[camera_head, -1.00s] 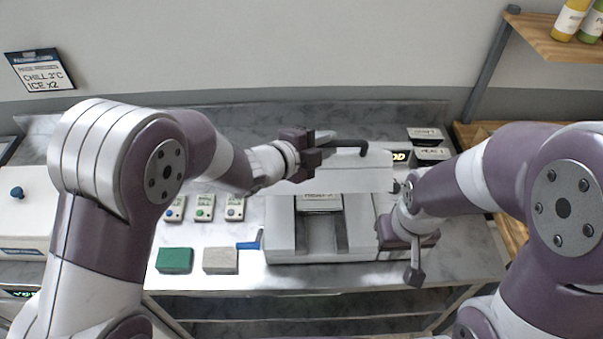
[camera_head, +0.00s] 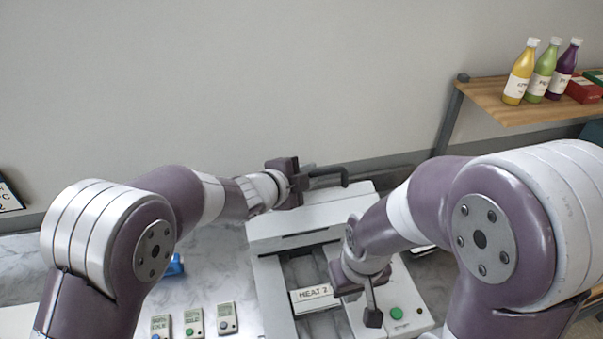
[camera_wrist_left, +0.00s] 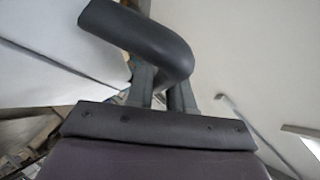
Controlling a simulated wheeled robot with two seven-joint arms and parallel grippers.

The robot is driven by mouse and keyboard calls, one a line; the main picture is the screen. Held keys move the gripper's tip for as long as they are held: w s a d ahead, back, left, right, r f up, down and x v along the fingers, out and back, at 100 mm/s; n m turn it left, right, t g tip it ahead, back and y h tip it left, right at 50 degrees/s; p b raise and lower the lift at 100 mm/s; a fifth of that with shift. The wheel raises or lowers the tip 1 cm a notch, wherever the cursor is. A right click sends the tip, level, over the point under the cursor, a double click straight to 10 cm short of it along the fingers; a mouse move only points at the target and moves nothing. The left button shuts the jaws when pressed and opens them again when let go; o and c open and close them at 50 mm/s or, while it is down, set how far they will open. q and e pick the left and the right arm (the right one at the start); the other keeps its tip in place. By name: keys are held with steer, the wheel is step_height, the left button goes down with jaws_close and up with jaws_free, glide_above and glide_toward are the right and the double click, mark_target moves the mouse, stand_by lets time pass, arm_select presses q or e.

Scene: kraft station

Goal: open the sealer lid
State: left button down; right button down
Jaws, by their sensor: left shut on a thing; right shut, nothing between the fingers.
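My left gripper (camera_head: 308,178) is shut on the lid's dark bent handle (camera_head: 333,171). The handle (camera_wrist_left: 150,42) also shows between the fingers in the left wrist view, with a pale surface to its left. My right gripper (camera_head: 373,316) is shut and empty, pointing down over the sealer's right side, near a green button (camera_head: 397,313).
Three small labelled devices (camera_head: 194,321) lie on the marble counter left of the sealer. A blue object (camera_head: 175,266) is partly hidden by my left arm. A wooden shelf (camera_head: 520,112) with bottles (camera_head: 541,72) is at the upper right. Wall space above the lid is clear.

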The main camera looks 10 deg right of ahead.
arm_select(q)
steer(key=shift+s+a+f, duration=0.1)
steer(key=shift+f, duration=0.2)
steer(key=c, duration=1.4)
jaws_free()
steer(key=o, duration=0.3)
steer(key=shift+s+a+r+b, duration=0.2)
steer(key=shift+a+r+b, duration=0.05)
steer(key=shift+a+b, duration=0.15)
steer(key=b+v, duration=0.2)
steer(key=v, duration=0.9)
steer(key=shift+s+a+r, duration=0.15)
steer(key=shift+r, duration=0.05)
